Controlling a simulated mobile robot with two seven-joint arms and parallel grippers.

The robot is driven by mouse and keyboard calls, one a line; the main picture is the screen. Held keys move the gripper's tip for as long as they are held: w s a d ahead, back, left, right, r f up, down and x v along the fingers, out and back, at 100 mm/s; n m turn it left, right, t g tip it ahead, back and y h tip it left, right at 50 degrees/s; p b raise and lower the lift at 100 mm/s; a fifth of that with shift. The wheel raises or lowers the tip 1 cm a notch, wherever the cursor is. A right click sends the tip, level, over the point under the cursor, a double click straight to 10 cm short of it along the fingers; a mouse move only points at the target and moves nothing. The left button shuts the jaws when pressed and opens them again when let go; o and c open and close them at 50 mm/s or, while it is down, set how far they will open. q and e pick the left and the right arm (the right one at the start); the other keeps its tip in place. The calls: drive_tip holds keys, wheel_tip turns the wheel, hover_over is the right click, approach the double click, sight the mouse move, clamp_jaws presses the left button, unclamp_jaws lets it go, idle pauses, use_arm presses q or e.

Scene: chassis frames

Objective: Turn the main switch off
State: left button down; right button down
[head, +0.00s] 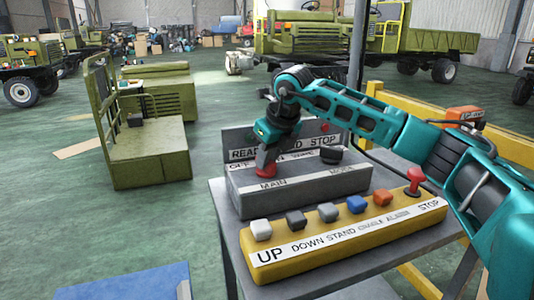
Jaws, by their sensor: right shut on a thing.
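The grey switch box (300,186) stands on a grey table. Its front label reads MAIN at the left and MODE at the right. A red main switch (265,171) sits on the sloped top above the word MAIN. My right gripper (267,150) reaches down onto it from above and is shut on it. The gripper hides the switch's upper part and some of the label behind it, where OFF can be read at the left. The exact angle of the switch cannot be told. My left gripper is out of view.
A black mode knob (331,154) is right of the main switch. A yellow button panel (350,236) with several coloured buttons and a red STOP button (414,181) lies in front. A yellow rail (405,111) runs behind my right arm.

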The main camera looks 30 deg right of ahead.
drive_tip(key=shift+s+f+n+y+p, duration=0.15)
drive_tip(key=shift+n+y+p, duration=0.2)
drive_tip(key=shift+n, duration=0.55)
drive_tip(key=shift+n+g+y+p, duration=0.35)
drive_tip(key=shift+n+p, duration=0.15)
drive_tip(key=shift+n, duration=0.4)
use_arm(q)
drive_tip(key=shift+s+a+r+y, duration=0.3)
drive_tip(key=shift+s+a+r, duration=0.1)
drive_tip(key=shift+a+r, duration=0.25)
use_arm(e)
drive_tip(key=shift+d+f+n, duration=0.1)
drive_tip(key=shift+f+n, duration=0.05)
drive_tip(key=shift+n, duration=0.45)
use_arm(q)
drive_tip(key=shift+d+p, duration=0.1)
drive_tip(key=shift+p, duration=0.2)
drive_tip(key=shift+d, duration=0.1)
use_arm(e)
drive_tip(key=c, duration=1.1)
unclamp_jaws()
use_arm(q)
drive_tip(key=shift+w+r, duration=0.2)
use_arm(e)
drive_tip(key=shift+o, duration=0.3)
drive_tip(key=shift+r, duration=0.25)
